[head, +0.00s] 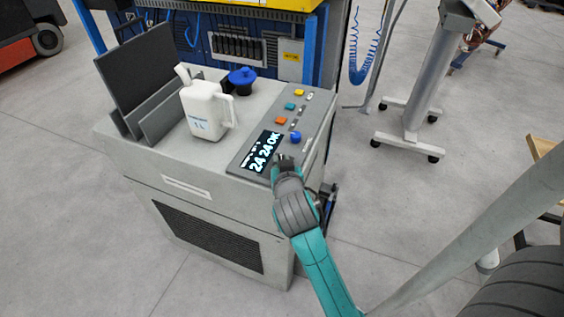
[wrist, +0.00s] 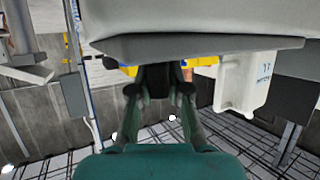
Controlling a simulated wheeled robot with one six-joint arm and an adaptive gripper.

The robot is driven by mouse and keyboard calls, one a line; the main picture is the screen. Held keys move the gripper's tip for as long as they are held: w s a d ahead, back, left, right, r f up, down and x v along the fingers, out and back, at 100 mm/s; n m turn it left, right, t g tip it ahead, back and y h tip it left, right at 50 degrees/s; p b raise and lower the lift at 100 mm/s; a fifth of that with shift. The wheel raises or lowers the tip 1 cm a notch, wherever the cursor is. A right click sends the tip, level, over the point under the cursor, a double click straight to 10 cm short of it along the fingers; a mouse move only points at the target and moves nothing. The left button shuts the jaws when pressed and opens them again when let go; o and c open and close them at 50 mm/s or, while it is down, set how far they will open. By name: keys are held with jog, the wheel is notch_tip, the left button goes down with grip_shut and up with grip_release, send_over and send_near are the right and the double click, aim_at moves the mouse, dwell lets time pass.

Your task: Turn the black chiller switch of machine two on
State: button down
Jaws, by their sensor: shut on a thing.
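A grey machine cabinet (head: 215,208) stands in the middle of the head view, with a control panel (head: 310,118) along the right of its top. No label that I can read says which machine it is. My gripper (head: 285,160) is at the panel's near end, just beside the lit display (head: 262,151), which reads "24 24 OK". In the wrist view my gripper's fingers (wrist: 159,92) close on both sides of a black block (wrist: 157,77), which looks like the black chiller switch. In the head view the gripper hides the switch, so its turn position cannot be told.
A blue knob (head: 295,137) and several coloured buttons (head: 281,120) lie farther along the panel. A white jug (head: 204,110), a blue-lidded pot (head: 242,78) and a dark upright rack (head: 139,78) stand on the cabinet top. A wheeled grey stand (head: 420,110) is at the right.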

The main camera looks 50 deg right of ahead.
jog(key=c, duration=1.1)
grip_release()
notch_tip(320, 180, up, 10)
jog(key=shift+f, duration=0.1)
